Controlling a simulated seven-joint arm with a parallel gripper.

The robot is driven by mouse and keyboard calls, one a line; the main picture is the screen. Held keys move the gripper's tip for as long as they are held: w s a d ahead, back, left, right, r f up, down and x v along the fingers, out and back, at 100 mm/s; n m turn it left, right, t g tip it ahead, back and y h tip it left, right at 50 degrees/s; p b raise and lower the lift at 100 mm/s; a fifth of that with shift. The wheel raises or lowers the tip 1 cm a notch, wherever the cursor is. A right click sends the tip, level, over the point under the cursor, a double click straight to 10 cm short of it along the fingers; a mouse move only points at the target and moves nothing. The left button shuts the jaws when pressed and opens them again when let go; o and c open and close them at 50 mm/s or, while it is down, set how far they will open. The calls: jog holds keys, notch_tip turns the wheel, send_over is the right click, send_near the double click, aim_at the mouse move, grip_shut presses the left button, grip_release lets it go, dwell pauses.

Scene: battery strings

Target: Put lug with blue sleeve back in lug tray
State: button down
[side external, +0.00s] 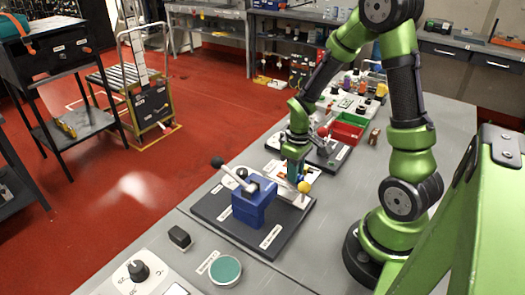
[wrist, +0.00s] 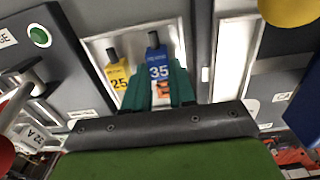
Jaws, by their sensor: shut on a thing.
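My gripper (wrist: 159,90) points down with its green fingers shut on the lug with blue sleeve (wrist: 158,66), marked 35. The lug's dark end points toward the top of the wrist view. A pale-framed lug tray (wrist: 98,50) lies behind it, and a lug with yellow sleeve (wrist: 117,78), marked 25, is on its left side. The blue-sleeved lug overlaps the tray's right part; I cannot tell whether it touches the tray. In the side view my gripper (side external: 293,180) is low beside the blue press, and the lug is too small to make out.
The blue press (side external: 255,200) with a black-knobbed lever (side external: 217,162) stands on a dark board. A yellow ball (side external: 304,187) is close to my gripper. Red and green bins (side external: 348,130) stand farther back. A round green pad (side external: 225,270) lies at the front.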

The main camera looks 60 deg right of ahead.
jog(key=shift+f, duration=0.15)
jog(key=c, duration=0.9)
grip_release()
jog(key=shift+c, duration=0.2)
notch_tip(320, 180, up, 12)
jog(key=s+a+r+m+t+y, duration=0.1)
jog(key=s+a+r+m+t, duration=0.1)
jog(key=a+r, duration=0.3)
jog(key=s+a+r+m+t+y, duration=0.1)
jog(key=s+a+r+m+t, duration=0.1)
jog(key=a+r+t, duration=0.3)
jog(key=s+a+r, duration=0.1)
jog(key=a, duration=0.3)
jog(key=shift+a, duration=0.3)
jog(key=shift+w, duration=0.1)
